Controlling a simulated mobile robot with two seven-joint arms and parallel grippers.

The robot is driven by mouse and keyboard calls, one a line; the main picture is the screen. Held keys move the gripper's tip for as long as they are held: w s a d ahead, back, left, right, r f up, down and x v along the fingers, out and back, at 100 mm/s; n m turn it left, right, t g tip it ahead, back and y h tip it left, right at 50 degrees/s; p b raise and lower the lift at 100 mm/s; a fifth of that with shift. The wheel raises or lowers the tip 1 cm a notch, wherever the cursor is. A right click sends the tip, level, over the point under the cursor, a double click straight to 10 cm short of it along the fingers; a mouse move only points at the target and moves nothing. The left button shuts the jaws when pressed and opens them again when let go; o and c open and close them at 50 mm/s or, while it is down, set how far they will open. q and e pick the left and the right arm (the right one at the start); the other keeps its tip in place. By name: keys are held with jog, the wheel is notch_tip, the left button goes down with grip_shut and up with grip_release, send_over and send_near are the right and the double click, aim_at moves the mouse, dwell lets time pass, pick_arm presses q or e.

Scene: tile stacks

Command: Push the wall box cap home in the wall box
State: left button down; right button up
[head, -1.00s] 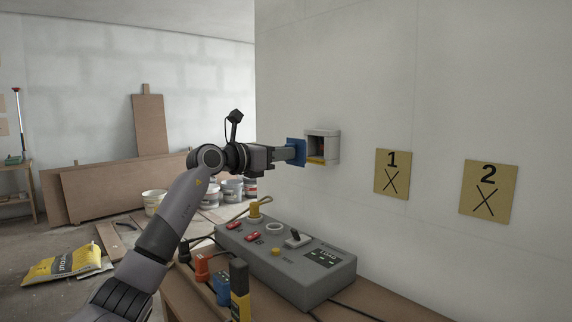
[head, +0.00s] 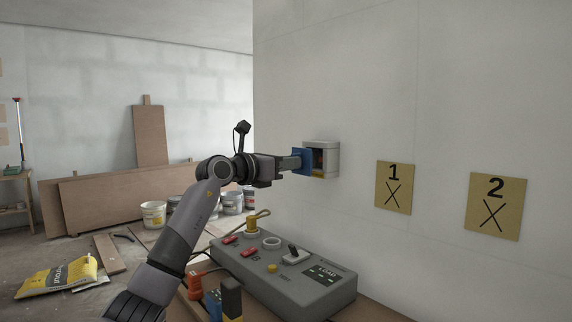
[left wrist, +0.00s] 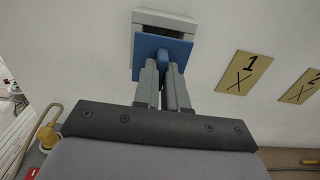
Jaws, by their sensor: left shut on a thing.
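The wall box (head: 333,158) is a pale, open-fronted box on the wall, with a dark inside and a yellow strip low in it. The wall box cap (head: 300,152) is a blue square plate just in front of the box's opening. My left gripper (head: 296,162) is shut on the cap's back. In the left wrist view the cap (left wrist: 182,50) sits between my fingertips (left wrist: 163,72) and the box (left wrist: 165,17), whose upper part shows above it. Part of the opening still shows beside the cap in the head view. I cannot tell whether cap and box touch. My right gripper is out of view.
A grey control box (head: 290,272) with switches stands on the bench below my arm. Plates marked 1 (head: 394,187) and 2 (head: 496,206) are on the wall to the right. Buckets (head: 153,214), boards and a yellow sack (head: 60,277) are on the floor at left.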

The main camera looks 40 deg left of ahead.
aim_at(300, 170)
pick_arm(q)
jog(key=shift+w, duration=0.7)
jog(key=shift+d, duration=0.1)
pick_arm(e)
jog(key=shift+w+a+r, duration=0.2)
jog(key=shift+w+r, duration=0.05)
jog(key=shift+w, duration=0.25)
pick_arm(q)
jog(key=shift+w+r+p, duration=0.1)
jog(key=shift+w+p, duration=0.05)
jog(key=shift+p, duration=0.2)
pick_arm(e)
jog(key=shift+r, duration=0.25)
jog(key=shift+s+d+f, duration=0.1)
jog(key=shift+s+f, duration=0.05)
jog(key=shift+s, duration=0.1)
pick_arm(q)
jog(key=shift+w+p, duration=0.2)
jog(key=shift+p, duration=0.35)
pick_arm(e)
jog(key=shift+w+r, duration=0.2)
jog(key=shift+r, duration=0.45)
pick_arm(q)
jog(key=shift+w+d+p, duration=0.1)
jog(key=shift+w+p, duration=0.85)
jog(key=shift+w, duration=0.05)
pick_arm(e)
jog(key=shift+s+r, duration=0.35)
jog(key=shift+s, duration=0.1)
